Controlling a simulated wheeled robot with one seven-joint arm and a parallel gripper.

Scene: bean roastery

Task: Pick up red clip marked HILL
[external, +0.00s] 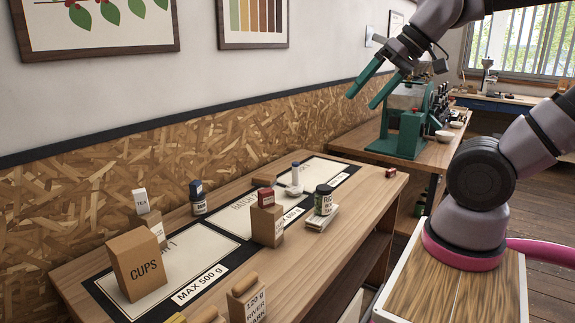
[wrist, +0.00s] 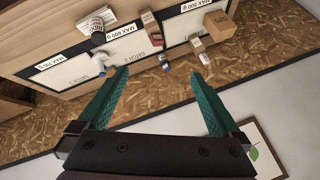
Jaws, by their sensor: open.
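A second small red piece (external: 390,173) with a pale mark lies alone near the table's far right corner. The word HILL is not readable on either, so I cannot tell which is the clip. My gripper (external: 362,100) is open and empty, high above the table and apart from both. Its two green fingers spread wide in the wrist view (wrist: 158,73).
A green machine (external: 398,133) stands on the bench behind. The table's right end is mostly clear.

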